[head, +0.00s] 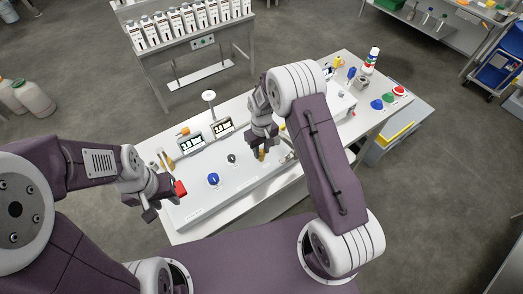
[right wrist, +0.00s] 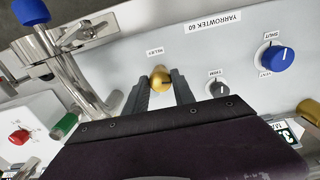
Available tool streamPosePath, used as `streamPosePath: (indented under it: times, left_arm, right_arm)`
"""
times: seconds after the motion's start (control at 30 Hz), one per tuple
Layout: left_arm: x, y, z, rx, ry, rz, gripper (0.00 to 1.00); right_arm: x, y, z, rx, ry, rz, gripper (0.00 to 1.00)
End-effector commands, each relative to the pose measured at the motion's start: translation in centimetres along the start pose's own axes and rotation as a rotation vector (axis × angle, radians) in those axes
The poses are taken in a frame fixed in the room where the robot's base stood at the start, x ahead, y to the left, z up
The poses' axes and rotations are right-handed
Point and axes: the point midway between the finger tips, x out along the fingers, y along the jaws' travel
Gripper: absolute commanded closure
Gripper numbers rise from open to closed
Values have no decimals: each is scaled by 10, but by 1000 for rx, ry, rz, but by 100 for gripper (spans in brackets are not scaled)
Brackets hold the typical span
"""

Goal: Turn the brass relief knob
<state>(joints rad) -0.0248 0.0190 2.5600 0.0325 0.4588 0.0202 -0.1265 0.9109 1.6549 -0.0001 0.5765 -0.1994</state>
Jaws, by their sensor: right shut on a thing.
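The brass relief knob (right wrist: 160,78) sticks out of the white panel below the small "RELIEF" label in the right wrist view. My right gripper (right wrist: 161,88) has one finger on each side of it and is shut on it. In the head view the knob (head: 261,154) shows as a small yellow spot below my right gripper (head: 262,146). My left gripper (head: 163,202) is at the panel's left end, away from the knob. A red part (head: 180,188) is beside it; whether that gripper is open or shut is unclear.
A grey trim knob (right wrist: 217,89) and a blue shut/vent knob (right wrist: 276,58) are to the knob's right in the wrist view. Metal pipes with a blue-capped handle (right wrist: 31,11) and a green handle (right wrist: 65,126) are to its left.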

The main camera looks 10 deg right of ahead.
Motion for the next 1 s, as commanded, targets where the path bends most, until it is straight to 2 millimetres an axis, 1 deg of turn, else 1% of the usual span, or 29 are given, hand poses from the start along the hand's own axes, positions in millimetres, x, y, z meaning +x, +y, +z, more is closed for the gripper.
streamPosePath:
  times: [0.4,0.43,0.5,0.83,0.93,1.0]
  left_arm:
    - [0,0,0,0,0,0,64]
    - [0,0,0,0,0,0,64]
    - [0,0,0,0,0,0,64]
    - [2,0,0,0,0,0,64]
    - [9,0,1,0,0,0,64]
    - [15,0,2,0,0,0,64]
  right_arm:
    - [-1,0,-1,-5,3,1,100]
    - [-1,0,-1,-5,3,1,64]
    - [-1,0,-1,-5,3,1,48]
    - [-3,0,-1,-5,3,1,48]
    - [-17,0,-2,-5,8,2,48]
    - [-32,0,-3,-5,9,2,48]
